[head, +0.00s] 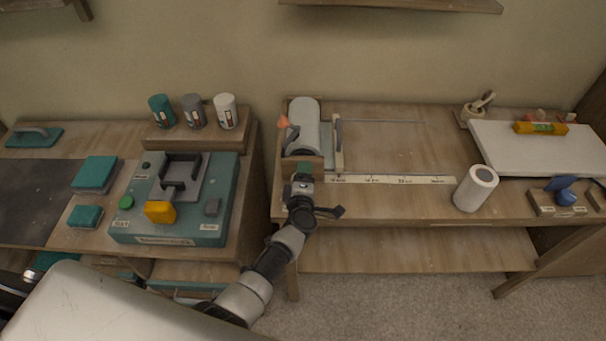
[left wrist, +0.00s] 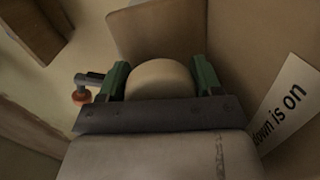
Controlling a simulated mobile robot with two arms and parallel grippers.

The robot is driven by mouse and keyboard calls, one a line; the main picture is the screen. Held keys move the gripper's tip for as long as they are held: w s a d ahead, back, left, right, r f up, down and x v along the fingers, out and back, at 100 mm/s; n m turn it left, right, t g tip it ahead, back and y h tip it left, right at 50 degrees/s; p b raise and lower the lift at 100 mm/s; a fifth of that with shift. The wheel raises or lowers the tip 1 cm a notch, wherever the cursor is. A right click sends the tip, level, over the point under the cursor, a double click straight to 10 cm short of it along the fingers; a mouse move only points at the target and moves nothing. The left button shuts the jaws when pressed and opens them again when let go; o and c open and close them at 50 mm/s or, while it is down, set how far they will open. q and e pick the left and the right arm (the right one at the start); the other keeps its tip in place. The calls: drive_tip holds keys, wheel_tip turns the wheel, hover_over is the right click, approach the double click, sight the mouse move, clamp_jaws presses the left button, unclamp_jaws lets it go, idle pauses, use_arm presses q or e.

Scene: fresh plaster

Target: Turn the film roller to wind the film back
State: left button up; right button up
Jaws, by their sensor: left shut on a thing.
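The film roller (head: 304,118) is a pale roll in a wooden holder at the left end of the middle bench. My left gripper (head: 303,168) is at the near end of this holder, its arm coming up from below. In the left wrist view, my left gripper's green fingers (left wrist: 160,82) are on both sides of a rounded cream piece (left wrist: 162,78), shut on it. It looks like part of the film roller; the dark bar and pale surface in front hide its lower part. A small crank with a red knob (left wrist: 81,96) sits left of the fingers. My right gripper is out of view.
A pale bar (head: 338,142) stands right of the roller, and a marked ruler strip (head: 390,180) runs along the bench. A white cylinder (head: 476,188) stands near the front edge. A teal machine (head: 175,232) is on the left bench. The middle bench top is mostly clear.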

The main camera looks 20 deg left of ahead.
use_arm(q)
drive_tip(key=shift+f, duration=0.1)
idle(0.4)
drive_tip(key=o, duration=0.9)
drive_tip(key=shift+s, duration=0.1)
